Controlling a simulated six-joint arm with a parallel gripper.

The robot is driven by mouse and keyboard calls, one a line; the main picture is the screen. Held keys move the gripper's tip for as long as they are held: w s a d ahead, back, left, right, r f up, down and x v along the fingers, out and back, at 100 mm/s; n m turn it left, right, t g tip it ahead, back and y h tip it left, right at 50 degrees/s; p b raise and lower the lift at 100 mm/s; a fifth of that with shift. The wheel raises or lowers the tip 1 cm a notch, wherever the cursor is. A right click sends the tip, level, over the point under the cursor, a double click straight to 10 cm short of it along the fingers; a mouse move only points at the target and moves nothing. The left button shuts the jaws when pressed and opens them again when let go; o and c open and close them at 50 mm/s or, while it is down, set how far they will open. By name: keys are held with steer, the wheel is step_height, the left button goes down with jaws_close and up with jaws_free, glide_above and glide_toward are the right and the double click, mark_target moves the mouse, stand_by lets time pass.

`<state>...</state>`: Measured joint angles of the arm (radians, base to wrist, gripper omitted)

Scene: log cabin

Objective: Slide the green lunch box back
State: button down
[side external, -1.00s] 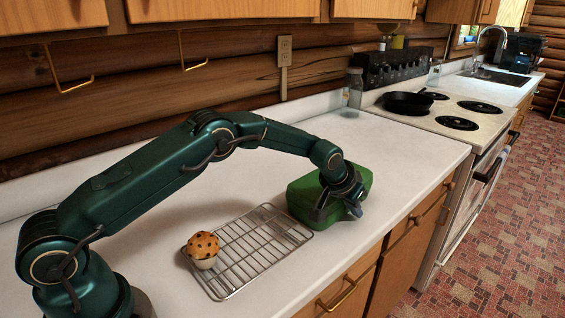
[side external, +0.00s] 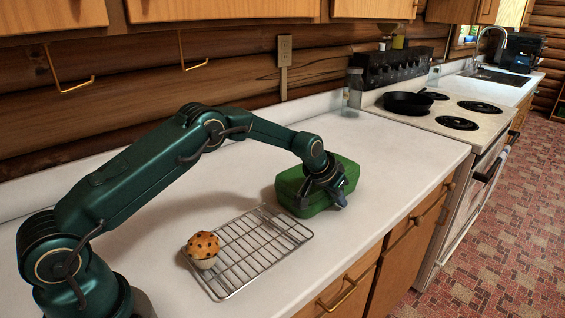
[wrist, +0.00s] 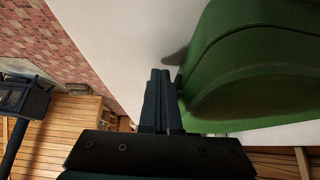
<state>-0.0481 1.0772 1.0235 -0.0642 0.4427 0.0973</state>
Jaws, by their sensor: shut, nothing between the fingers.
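The green lunch box (side external: 346,172) sits on the white counter, just beyond the right end of the wire rack. In the side view my gripper (side external: 341,203) is at the box's front side, the side towards the counter's front edge, and covers part of it. In the wrist view my gripper's fingers (wrist: 161,100) are shut together with nothing between them. There the lunch box (wrist: 260,60) fills the right side, right beside the fingers. I cannot tell for sure whether they touch.
A wire rack (side external: 240,262) with a muffin (side external: 203,249) on it lies left of the lunch box. The counter (side external: 410,160) is clear behind and to the right of the box. A glass jar (side external: 354,88) and the stove with a black pan (side external: 407,103) stand farther back.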

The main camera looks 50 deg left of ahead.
steer(key=shift+w+a, duration=0.2)
steer(key=shift+a, duration=2.55)
steer(key=shift+d+r, duration=0.25)
steer(key=shift+r, duration=1.25)
steer(key=shift+d+r, duration=0.3)
steer(key=shift+r, duration=1.2)
steer(key=shift+d+r, duration=0.25)
steer(key=shift+r, duration=1.25)
steer(key=shift+t, duration=0.5)
steer(key=r, duration=0.4)
steer(key=shift+d+r, duration=0.3)
steer(key=shift+d, duration=0.05)
steer(key=s+d+r+t, duration=0.1)
steer(key=s+d+r, duration=0.3)
steer(key=s+r, duration=1)
steer(key=s+f+g, duration=0.1)
steer(key=s+f, duration=0.3)
steer(key=s, duration=0.3)
steer(key=s+f+g, duration=0.1)
steer(key=s+f, duration=0.3)
steer(key=s, duration=0.3)
steer(key=s+d+f+g, duration=0.1)
steer(key=s+f, duration=0.4)
steer(key=s, duration=0.3)
